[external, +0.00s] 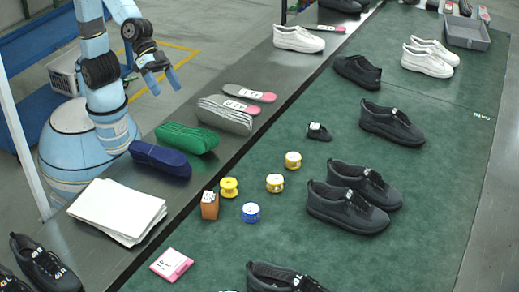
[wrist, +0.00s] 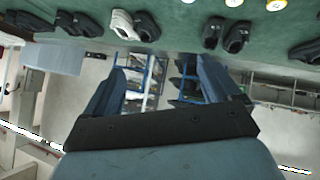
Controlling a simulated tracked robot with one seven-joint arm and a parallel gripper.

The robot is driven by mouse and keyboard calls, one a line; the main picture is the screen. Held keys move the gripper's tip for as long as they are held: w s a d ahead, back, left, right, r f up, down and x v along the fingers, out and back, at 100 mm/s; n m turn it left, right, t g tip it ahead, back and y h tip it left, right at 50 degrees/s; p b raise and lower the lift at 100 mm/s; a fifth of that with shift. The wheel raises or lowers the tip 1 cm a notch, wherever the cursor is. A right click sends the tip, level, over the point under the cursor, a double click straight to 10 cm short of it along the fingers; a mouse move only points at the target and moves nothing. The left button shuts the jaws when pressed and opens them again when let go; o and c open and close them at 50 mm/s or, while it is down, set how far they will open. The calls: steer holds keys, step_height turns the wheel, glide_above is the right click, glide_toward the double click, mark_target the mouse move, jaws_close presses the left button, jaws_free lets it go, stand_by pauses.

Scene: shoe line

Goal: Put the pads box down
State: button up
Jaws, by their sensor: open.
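A small pink box with a white label (external: 171,264) lies flat on the green mat at its near left edge. A small orange-brown box (external: 210,204) stands upright on the mat, close to the yellow spool. I cannot read which of the two is the pads box. My gripper (external: 165,82) is raised beyond the dark shelf, well away from both boxes, and points downward. In the wrist view my gripper (wrist: 163,66) has its two fingers wide apart with nothing between them.
The green mat (external: 300,215) holds black shoes, white shoes and several small spools. The dark shelf (external: 262,62) holds a blue bundle (external: 160,159), a green bundle (external: 187,138), insoles and white paper (external: 117,209). A grey tray (external: 467,33) sits at the far right.

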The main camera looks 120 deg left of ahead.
steer(key=s+a+r+g+y, duration=0.1)
steer(key=s+a, duration=0.6)
steer(key=s, duration=0.5)
steer(key=s+a+r+g+y, duration=0.2)
steer(key=s+a, duration=0.6)
steer(key=s, duration=0.5)
steer(key=shift+a+r+m+g+y, duration=0.2)
steer(key=shift+a+m+g+y, duration=0.1)
steer(key=shift+m, duration=0.1)
